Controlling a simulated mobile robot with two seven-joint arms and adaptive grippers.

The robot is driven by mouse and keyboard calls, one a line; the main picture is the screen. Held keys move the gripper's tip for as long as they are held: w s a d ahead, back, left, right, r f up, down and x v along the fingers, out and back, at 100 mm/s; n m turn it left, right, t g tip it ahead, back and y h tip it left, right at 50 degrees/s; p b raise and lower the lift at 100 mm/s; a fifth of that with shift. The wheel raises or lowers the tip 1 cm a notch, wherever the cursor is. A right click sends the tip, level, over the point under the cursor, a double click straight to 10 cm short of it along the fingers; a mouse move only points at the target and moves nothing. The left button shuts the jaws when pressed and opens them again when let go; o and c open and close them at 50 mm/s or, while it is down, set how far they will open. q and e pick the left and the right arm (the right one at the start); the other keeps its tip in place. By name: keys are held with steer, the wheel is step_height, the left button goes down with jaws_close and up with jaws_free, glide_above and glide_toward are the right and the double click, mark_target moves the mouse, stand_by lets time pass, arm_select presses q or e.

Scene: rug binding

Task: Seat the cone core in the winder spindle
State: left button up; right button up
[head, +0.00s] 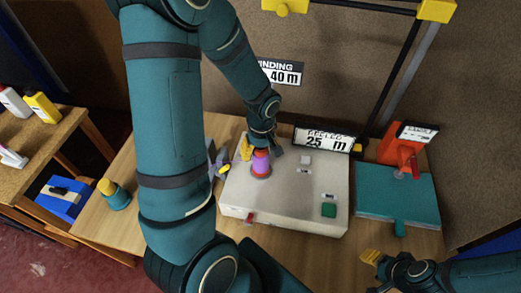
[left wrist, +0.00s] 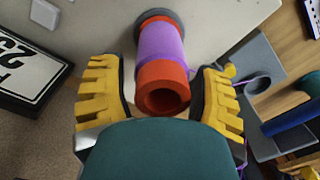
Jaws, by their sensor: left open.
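The cone core (head: 261,163) is an orange tube with a purple band. It stands upright on the pale grey winder box (head: 240,200). In the left wrist view the core (left wrist: 162,50) shows its hollow orange end towards the camera, and its far end meets a dark grey round base (left wrist: 155,15). The spindle itself is hidden. My left gripper (head: 262,152) is open at the core's top, with one yellow finger on each side; gaps show between fingers and core in the left wrist view (left wrist: 162,95). My right gripper (head: 384,268) is low at the right, its jaw state unclear.
A label reading 25 m (head: 325,141) stands behind the winder. A teal box (head: 390,200) with an orange device (head: 400,147) is to its right. A teal cone with yellow top (head: 114,195) stands at the left. A black and yellow frame (head: 390,75) rises behind.

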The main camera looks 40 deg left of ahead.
step_height(320, 180, up, 2)
steer(key=shift+r+p, duration=0.25)
steer(key=shift+p, duration=0.75)
arm_select(q)
step_height(320, 180, up, 12)
steer(key=shift+r, duration=0.15)
steer(key=shift+d, duration=0.1)
